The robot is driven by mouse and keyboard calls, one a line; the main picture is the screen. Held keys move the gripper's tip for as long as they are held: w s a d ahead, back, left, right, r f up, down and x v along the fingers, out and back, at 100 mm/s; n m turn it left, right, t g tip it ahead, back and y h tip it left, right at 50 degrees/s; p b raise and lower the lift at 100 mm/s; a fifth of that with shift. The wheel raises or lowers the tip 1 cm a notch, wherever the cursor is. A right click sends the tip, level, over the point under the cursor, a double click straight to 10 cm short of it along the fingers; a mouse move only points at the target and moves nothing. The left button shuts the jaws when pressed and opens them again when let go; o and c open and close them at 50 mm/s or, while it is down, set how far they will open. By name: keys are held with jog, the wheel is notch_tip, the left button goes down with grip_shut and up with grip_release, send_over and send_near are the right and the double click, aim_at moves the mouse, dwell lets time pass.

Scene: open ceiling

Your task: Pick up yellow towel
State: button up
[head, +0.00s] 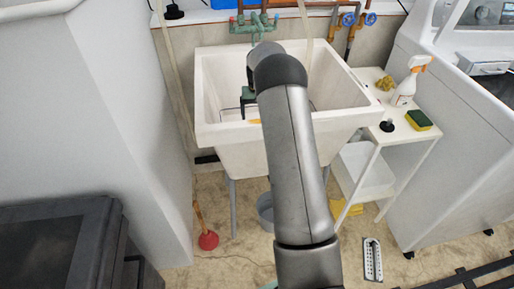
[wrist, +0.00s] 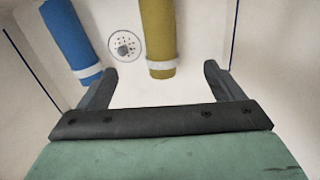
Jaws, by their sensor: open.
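The yellow towel (wrist: 156,32) is a roll with a white band near its lower end, lying in the white sink (head: 222,135). In the wrist view it lies ahead of my gripper (wrist: 160,72), its near end between the two fingertips in the picture. I cannot tell the height gap. My gripper is open and empty. In the head view only a small yellow-orange bit of the towel (head: 254,121) shows beside my arm, which hides the rest. My gripper (head: 243,114) hangs inside the sink there.
A blue roll (wrist: 72,35) with a white band lies left of the yellow one, with the drain (wrist: 125,44) between them. The sink walls stand close on both sides. A side stand (head: 372,128) at right holds a spray bottle (head: 406,88) and a sponge (head: 419,120).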

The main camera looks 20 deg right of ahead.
notch_tip(320, 180, down, 16)
jog(key=shift+a+f+p, duration=0.1)
jog(key=shift+f+p, duration=0.1)
jog(key=shift+p, duration=0.3)
jog(key=c, duration=1.4)
